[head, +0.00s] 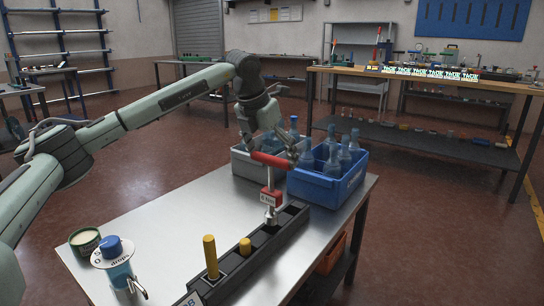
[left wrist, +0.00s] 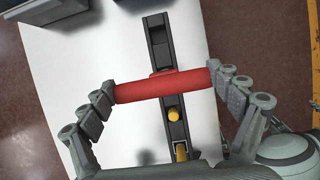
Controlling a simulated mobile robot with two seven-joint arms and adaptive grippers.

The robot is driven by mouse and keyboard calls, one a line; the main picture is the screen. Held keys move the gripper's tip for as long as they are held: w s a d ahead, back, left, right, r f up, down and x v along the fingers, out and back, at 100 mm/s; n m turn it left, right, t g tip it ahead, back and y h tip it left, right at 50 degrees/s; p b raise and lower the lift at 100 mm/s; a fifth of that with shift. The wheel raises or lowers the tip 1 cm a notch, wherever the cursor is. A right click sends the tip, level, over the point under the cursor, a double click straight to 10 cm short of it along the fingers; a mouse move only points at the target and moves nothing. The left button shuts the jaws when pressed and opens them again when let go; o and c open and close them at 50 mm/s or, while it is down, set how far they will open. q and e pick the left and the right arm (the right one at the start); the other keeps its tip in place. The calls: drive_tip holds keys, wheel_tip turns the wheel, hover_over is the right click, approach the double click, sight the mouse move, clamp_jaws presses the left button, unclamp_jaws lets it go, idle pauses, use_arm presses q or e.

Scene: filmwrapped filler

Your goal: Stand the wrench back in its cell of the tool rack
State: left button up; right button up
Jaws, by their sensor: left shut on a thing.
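The wrench has a red crossbar handle (head: 270,160), a labelled red body and a metal lower end (head: 270,215). My left gripper (head: 271,148) is shut on the crossbar; in the left wrist view its fingers press the two ends of the red bar (left wrist: 162,86). The wrench hangs upright over the long black tool rack (head: 230,275). Its metal end is at the rack's far half; I cannot tell whether it is inside a cell. Two yellow pegs, one tall (head: 210,256) and one short (head: 245,246), stand in nearer cells. My right gripper is not in view.
A blue crate (head: 318,189) with bottles and a grey crate (head: 240,164) stand at the table's far end, close behind the wrench. A blue-capped dispenser (head: 118,268) and a green tin (head: 84,241) stand front left. The steel table (head: 175,220) is clear left of the rack.

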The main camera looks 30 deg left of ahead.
sight(269, 171)
use_arm(q)
drive_tip(key=shift+f+b, duration=1.8)
drive_tip(key=shift+f, duration=1.2)
drive_tip(key=o, duration=1.6)
drive_tip(key=v, duration=1.2)
